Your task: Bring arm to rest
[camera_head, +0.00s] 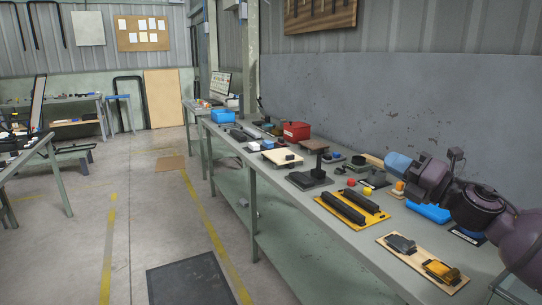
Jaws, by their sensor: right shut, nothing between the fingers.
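My right arm comes in from the right edge, dark purple with a light blue end section. My right gripper (395,163) is at the far left end of this arm, above the back part of the long workbench (322,214). It is shut with nothing in it; its fingers are small and hard to make out. The arm hides part of the bench top and wall behind it. My left gripper and left arm are not in view.
Below the arm, the bench holds a blue tray (429,212), a yellow board (352,208) with black bars and a wooden board (408,256) with two blocks. A red box (296,131) stands farther back. Grey floor (150,220) is open left of the bench.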

